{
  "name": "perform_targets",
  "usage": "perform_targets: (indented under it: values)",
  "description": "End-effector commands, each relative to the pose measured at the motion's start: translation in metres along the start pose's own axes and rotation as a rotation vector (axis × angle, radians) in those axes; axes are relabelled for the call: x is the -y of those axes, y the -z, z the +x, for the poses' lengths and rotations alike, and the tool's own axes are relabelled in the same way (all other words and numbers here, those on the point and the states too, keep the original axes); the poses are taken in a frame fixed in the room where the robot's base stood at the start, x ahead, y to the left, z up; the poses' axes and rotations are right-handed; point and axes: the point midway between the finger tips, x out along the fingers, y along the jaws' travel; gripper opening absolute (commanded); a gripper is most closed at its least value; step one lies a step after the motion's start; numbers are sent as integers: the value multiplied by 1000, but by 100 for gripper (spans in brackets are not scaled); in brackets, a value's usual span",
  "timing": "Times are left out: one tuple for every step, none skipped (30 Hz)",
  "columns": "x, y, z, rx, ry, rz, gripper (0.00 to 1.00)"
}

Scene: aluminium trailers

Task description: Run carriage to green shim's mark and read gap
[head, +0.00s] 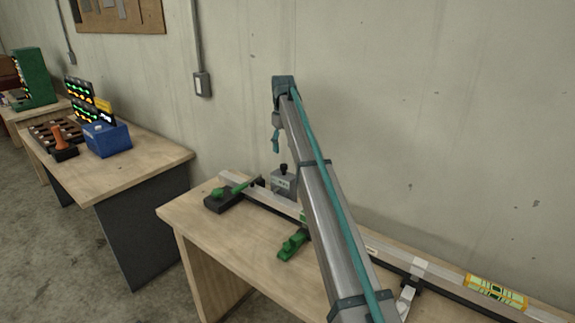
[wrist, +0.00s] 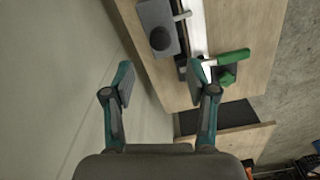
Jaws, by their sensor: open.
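A pale metal rail (head: 262,195) runs along the bench top. A grey block with a black knob (head: 284,182), likely the carriage, stands at the rail toward its far end; it also shows at the top of the wrist view (wrist: 158,22). A green piece (head: 292,243) lies in front of the rail; I cannot tell whether it is the shim. No mark or gap reading is legible. My gripper (wrist: 164,85) is open and empty, apart from the block. In the head view one teal finger (head: 275,141) shows above and beside the block; my arm hides part of the rail.
A green lever on a dark base (head: 222,196) sits at the rail's far end. A yellow-green level (head: 497,291) lies at the near right. The wall is close behind the bench (head: 185,207). Another bench holds a blue bin (head: 108,138).

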Motion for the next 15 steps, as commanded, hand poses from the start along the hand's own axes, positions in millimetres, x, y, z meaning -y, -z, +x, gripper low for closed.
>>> perform_targets:
  values:
    - [1, -1, 6, 1, 1, 0, 57]
    - [1, -2, 11, 1, 1, 0, 57]
    - [1, -1, 18, 1, 1, 0, 57]
    - [1, -1, 23, 1, 1, 0, 57]
    - [1, -2, 28, 1, 1, -1, 57]
    - [1, -2, 35, 1, 1, -1, 57]
    - [1, -2, 40, 0, 1, -1, 57]
    - [1, -1, 46, 1, 1, -1, 57]
    - [1, -1, 52, 1, 1, -1, 57]
    - [1, -1, 57, 0, 1, -1, 57]
    - [1, -1, 61, 0, 1, -1, 57]
    - [1, -1, 68, 0, 1, -1, 57]
    - [1, -1, 72, 0, 1, -1, 57]
    - [1, -1, 75, 0, 1, -1, 57]
    - [1, -1, 79, 0, 1, -1, 57]
